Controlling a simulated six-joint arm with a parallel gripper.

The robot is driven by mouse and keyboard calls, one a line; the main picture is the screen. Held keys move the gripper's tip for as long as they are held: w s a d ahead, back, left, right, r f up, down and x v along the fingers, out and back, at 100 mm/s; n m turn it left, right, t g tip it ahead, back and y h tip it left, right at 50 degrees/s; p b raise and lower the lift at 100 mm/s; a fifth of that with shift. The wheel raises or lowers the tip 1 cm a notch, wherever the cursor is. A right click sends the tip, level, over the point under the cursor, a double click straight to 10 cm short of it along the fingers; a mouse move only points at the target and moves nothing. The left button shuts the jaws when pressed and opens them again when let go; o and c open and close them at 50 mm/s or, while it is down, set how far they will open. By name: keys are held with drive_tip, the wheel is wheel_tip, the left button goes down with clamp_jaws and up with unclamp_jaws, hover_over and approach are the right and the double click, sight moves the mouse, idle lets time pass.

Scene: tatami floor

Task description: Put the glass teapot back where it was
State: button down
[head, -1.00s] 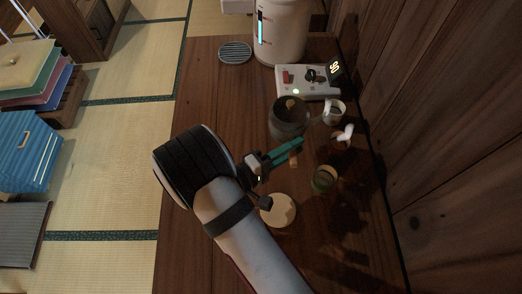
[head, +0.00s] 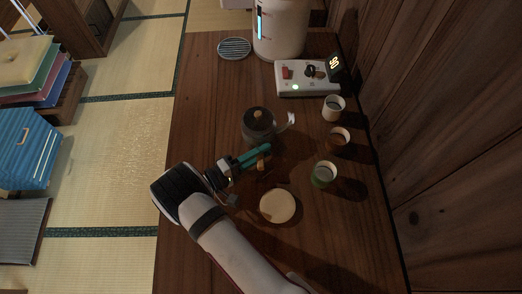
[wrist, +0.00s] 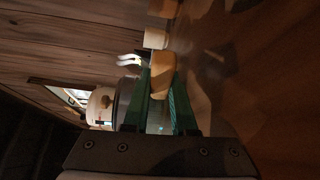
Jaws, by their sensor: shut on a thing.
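The glass teapot (head: 258,127) is dark and see-through, with a wooden lid knob and a pale spout pointing right. In the head view it is over the middle of the wooden table, left of the cups. My gripper (head: 254,157) is at its near side, shut on its wooden handle (head: 262,163). In the wrist view the green fingers (wrist: 162,95) clasp the handle (wrist: 162,72), with the teapot body (wrist: 125,100) behind, partly hidden. The teapot looks roughly upright; I cannot tell whether its base touches the table.
Three cups, far (head: 333,108), middle (head: 337,139) and near (head: 323,175), stand along the right. A pale round disc (head: 278,206) lies nearer. A control panel (head: 305,80) reading 90, a white appliance (head: 281,30) and a round slatted trivet (head: 235,48) are at the back. The table's left side is clear.

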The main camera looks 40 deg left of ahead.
drive_tip(key=c, duration=0.7)
unclamp_jaws()
drive_tip(key=shift+r, duration=0.2)
drive_tip(key=v, duration=1.2)
drive_tip(key=shift+f, duration=0.1)
